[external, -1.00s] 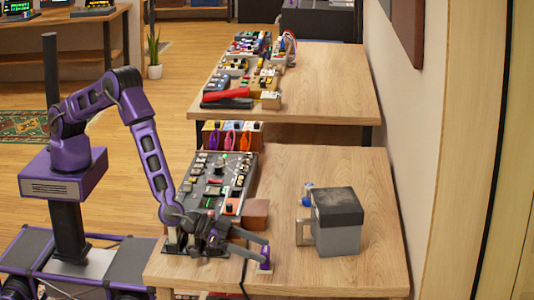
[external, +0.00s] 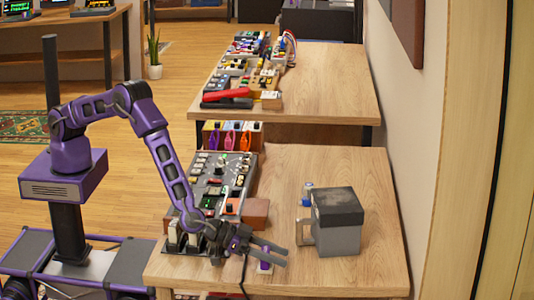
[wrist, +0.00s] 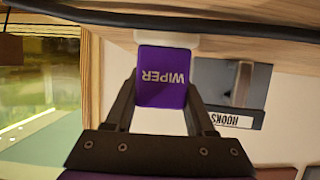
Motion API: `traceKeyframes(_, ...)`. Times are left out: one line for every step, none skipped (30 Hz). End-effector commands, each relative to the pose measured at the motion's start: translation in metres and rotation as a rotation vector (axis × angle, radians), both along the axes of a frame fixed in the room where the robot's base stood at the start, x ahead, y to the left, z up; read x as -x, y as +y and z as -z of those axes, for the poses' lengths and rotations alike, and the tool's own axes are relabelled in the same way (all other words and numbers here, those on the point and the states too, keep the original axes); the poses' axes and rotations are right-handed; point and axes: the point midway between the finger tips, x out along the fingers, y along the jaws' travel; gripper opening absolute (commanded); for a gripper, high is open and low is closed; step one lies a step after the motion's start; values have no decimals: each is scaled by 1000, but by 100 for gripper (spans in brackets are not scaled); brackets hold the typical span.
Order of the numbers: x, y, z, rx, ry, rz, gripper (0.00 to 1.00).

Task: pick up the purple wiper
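The purple wiper (wrist: 162,75) is a small block with "WIPER" printed on its face, upside down in the wrist view. In that view it fills the space between the two fingers of my gripper (wrist: 160,88), which lie against its left and right sides. In the external view my gripper (external: 284,257) is low over the front of the near table, and its finger ends reach past the wiper (external: 264,267). The fingers partly hide the wiper there. A pale base (wrist: 168,41) shows beside the wiper in the wrist view.
A grey box with a dark top (external: 337,222) stands right of my gripper. A control panel (external: 222,180) and a brown block (external: 255,212) are behind it. A "HOOKS" holder (wrist: 230,90) sits beside the wiper. A black cable (wrist: 200,22) crosses the wrist view.

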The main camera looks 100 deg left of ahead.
Motion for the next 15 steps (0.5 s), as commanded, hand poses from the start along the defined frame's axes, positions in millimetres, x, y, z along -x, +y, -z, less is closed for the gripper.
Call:
traceKeyframes(0, 0, 0, 0, 0, 0, 40)
traceKeyframes(0, 0, 0, 0, 0, 0, 34)
traceKeyframes(0, 0, 0, 0, 0, 1, 27)
traceKeyframes(0, 0, 0, 0, 0, 1, 22)
traceKeyframes(0, 0, 0, 0, 0, 1, 16)
traceKeyframes(0, 0, 0, 0, 0, 1, 9)
traceKeyframes(0, 0, 0, 0, 0, 1, 4)
traceKeyframes(0, 0, 0, 0, 0, 1, 0)
traceKeyframes(0, 0, 0, 0, 0, 1, 0)
traceKeyframes(0, 0, 0, 0, -1, 1, 0)
traceKeyframes(0, 0, 0, 0, 0, 1, 0)
traceKeyframes(0, 0, 0, 0, 0, 1, 0)
traceKeyframes(0, 0, 0, 0, 0, 1, 0)
traceKeyframes(0, 0, -1, 0, -1, 1, 0)
traceKeyframes(0, 0, -2, 1, -1, 1, 0)
